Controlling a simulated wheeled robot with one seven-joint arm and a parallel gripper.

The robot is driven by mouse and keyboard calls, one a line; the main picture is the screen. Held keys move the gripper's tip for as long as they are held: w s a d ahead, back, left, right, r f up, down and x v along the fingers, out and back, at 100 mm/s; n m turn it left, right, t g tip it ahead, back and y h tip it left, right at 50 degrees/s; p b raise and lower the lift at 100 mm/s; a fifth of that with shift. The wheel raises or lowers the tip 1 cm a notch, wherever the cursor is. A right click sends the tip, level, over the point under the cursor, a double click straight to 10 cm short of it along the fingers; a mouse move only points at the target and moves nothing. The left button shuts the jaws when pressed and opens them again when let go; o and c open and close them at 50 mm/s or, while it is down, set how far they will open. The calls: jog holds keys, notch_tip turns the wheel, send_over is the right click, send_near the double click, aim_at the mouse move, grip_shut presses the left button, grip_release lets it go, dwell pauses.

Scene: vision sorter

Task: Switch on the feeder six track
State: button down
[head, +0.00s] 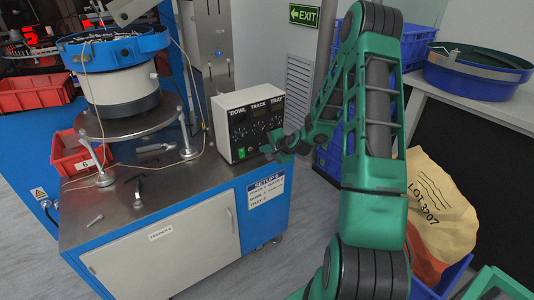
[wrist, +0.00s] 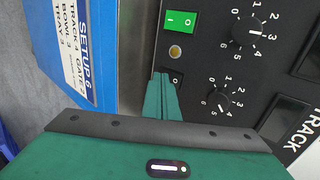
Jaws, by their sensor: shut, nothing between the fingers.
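The feeder controller (head: 248,125) is a light box with a black front marked BOWL, TRACK and TRAY, standing on the bench's right end. In the wrist view, a dark rocker switch (wrist: 176,79) showing an O lines up with a dial (wrist: 220,98) and the TRACK label (wrist: 299,131). My gripper (wrist: 163,80) is shut and empty, its tips right at this switch and hiding part of it. I cannot tell whether they touch. The neighbouring rocker (wrist: 180,22) is green. In the head view my gripper (head: 283,146) is at the panel's lower right.
A small yellowish round part (wrist: 175,52) sits between the two rockers. A SETUP 6 sign (head: 265,190) is on the blue bench front below the controller. The bowl feeder (head: 118,85) and a red bin (head: 75,160) stand to the left.

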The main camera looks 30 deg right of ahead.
jog(key=shift+w, duration=0.3)
dwell(0.5)
jog(key=shift+w+a+r, duration=0.1)
jog(key=shift+w+r+t, duration=0.15)
jog(key=shift+r+t, duration=0.15)
jog(key=shift+r, duration=0.55)
jog(key=shift+s+a, duration=0.1)
jog(key=shift+s, duration=0.35)
jog(key=f+v, duration=0.1)
jog(key=v, duration=1.2)
jog(key=shift+s, duration=0.35)
